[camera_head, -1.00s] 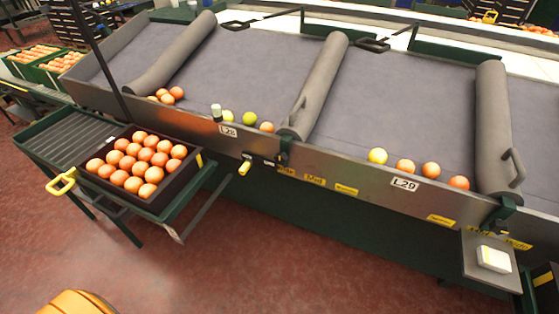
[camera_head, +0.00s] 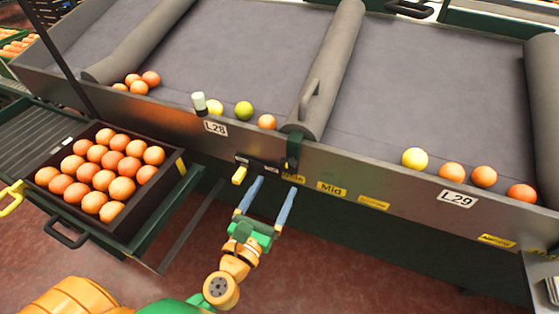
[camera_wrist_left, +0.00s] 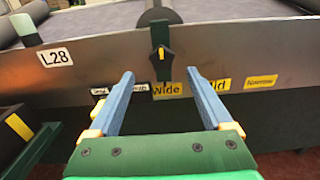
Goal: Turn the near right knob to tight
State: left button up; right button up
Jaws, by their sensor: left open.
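A black knob (camera_head: 290,163) is on the front metal panel, below the grey roller between the L28 and L29 lanes. In the left wrist view the knob (camera_wrist_left: 163,60) has a yellow mark that stands about upright. Yellow labels (camera_head: 331,188) reading Wide, Mid and Narrow run along the panel to its right; no label reading tight is legible. My left gripper (camera_head: 275,186) is open and empty, with its blue fingers pointing at the panel just below the knob. In the wrist view my left gripper (camera_wrist_left: 160,76) has the knob between and beyond its fingertips. My right gripper is not in view.
A dark crate of oranges (camera_head: 175,168) stands on the left stand. Several fruits lie along the panel's inner edge, with a white-topped cylinder (camera_head: 199,103) among them. Red floor is open in front.

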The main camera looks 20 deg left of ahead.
aim_at(287, 167)
pick_arm(q)
jog(key=w, duration=0.1)
jog(key=w+p, duration=0.1)
jog(key=w, duration=0.3)
jog(key=shift+w+d+r, duration=0.1)
jog(key=shift+d+r, duration=0.25)
jog(key=shift+w+f, duration=0.1)
jog(key=shift+w, duration=0.4)
jog(key=shift+s, duration=0.1)
grip_shut()
